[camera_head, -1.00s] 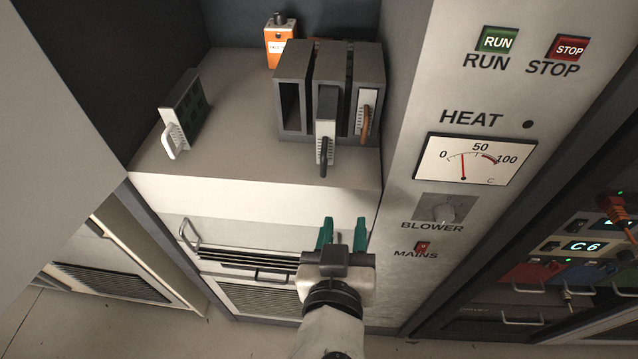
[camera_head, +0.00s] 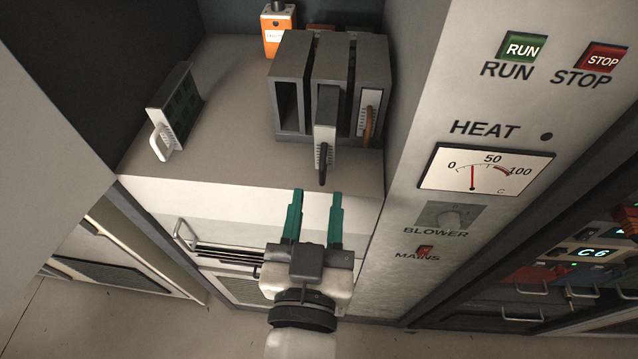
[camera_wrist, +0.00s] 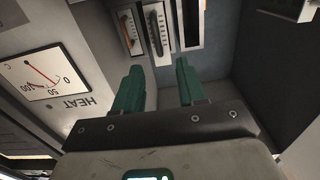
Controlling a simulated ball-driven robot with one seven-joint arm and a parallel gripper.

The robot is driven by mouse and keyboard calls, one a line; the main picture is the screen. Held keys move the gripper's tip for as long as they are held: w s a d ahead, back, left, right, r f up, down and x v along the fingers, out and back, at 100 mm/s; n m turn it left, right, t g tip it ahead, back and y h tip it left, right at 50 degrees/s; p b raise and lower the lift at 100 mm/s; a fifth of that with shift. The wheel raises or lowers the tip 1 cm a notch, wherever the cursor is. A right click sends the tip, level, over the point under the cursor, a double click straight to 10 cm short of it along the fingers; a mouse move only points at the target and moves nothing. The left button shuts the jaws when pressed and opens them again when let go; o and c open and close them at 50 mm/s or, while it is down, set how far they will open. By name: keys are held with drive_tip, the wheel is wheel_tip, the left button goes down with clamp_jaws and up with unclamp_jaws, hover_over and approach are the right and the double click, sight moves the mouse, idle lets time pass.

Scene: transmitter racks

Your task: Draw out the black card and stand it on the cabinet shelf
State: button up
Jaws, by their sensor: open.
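The black card (camera_head: 326,108), with a pale slotted front and a black handle, stands upright in the middle of the grey rack (camera_head: 290,62) and juts out of its front. It also shows in the wrist view (camera_wrist: 157,32). The rack stands on the cabinet shelf (camera_head: 225,105). My gripper (camera_head: 318,193) is open and empty, in front of the shelf edge and apart from the card's handle. In the wrist view its green fingers (camera_wrist: 160,66) are spread with the card beyond the gap between them.
A card with a brown handle (camera_head: 368,112) sits in the rack's right slot; the left slot looks empty. A card with a white handle (camera_head: 174,112) stands at the shelf's left. An orange box (camera_head: 279,32) is behind. A control panel (camera_head: 470,130) rises at right. Mid-left shelf is clear.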

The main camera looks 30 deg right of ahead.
sight(323, 159)
drive_tip(key=shift+w+d+r, duration=0.1)
drive_tip(key=shift+w+d, duration=0.2)
drive_tip(key=shift+w, duration=0.1)
drive_tip(key=p+x, duration=0.3)
drive_tip(key=x, duration=0.6)
drive_tip(key=shift+w+d+p, duration=0.35)
drive_tip(key=shift+w+p, duration=0.05)
drive_tip(key=shift+w, duration=0.1)
drive_tip(key=shift+c, duration=0.2)
drive_tip(key=shift+s, duration=0.1)
clamp_jaws()
